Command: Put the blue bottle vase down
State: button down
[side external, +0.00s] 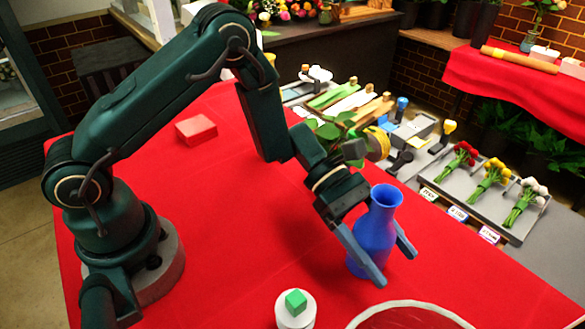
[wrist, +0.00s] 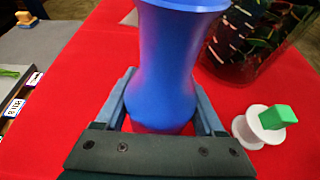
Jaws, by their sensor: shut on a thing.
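The blue bottle vase (side external: 377,232) is upright between the fingers of my gripper (side external: 378,262) in the side view. In the wrist view the vase (wrist: 168,60) fills the middle of the picture, with a finger of my gripper (wrist: 163,108) on each side of its body. My gripper is shut on the vase. The vase's base is at or just above the red tablecloth (side external: 250,215); I cannot tell whether it touches. Part of the vase is hidden behind the near finger.
A red block (side external: 196,130) lies at the back left. A grey tray of flower bunches (side external: 490,190) is at the right. Red cloth between them is clear.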

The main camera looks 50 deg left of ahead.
jog(key=shift+f, duration=0.1)
grip_release()
jog(key=shift+v, duration=3.75)
